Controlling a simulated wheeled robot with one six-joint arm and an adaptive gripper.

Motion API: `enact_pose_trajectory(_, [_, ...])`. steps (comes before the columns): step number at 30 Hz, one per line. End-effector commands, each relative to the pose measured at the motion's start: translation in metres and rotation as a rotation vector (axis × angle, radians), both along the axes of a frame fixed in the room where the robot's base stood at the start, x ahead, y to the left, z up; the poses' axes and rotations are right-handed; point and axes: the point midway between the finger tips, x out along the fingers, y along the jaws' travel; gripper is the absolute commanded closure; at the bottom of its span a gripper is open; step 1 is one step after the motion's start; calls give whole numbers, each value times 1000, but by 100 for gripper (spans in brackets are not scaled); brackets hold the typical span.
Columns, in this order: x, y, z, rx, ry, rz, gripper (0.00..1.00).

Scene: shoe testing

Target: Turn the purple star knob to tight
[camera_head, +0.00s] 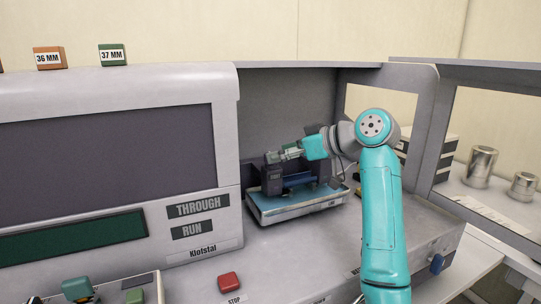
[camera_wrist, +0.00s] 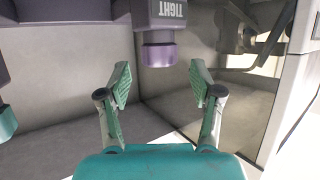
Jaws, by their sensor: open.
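A purple knob-like part (camera_wrist: 158,54) sticks out below a dark housing (camera_wrist: 165,12) at the top of the wrist view. The housing bears the label TIGHT, upside down in this view. I cannot make out star lobes on the part. My gripper (camera_wrist: 161,84) is open and empty, its green-padded fingers apart, one to each side of the purple part in the picture. Its fingers do not appear to touch it. In the head view my gripper (camera_head: 283,154) is at the top of a dark upright device (camera_head: 272,178); the knob cannot be made out there.
The device stands on a blue-topped tray (camera_head: 300,203) inside a grey machine bay. A large grey cabinet (camera_head: 110,95) stands close on the left. A clear panel frame (camera_head: 425,110) and metal cylinders (camera_head: 481,167) are on the right. A red stop button (camera_head: 229,282) is in front.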

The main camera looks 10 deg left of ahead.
Motion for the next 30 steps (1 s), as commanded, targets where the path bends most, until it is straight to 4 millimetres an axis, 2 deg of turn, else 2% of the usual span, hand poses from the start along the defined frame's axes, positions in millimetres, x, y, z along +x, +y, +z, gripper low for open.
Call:
enact_pose_trajectory(3, [5,16,-7,1,2,2,35])
enact_pose_trajectory(9, [12,29,-13,0,0,0,35])
enact_pose_trajectory(19, [13,31,-14,1,0,0,35])
enact_pose_trajectory(20, [13,31,-14,1,0,0,40])
enact_pose_trajectory(24, [13,31,-14,1,0,0,75])
enact_pose_trajectory(27, [13,31,-14,1,0,0,96])
enact_pose_trajectory(30, [13,31,-14,1,-1,-1,96])
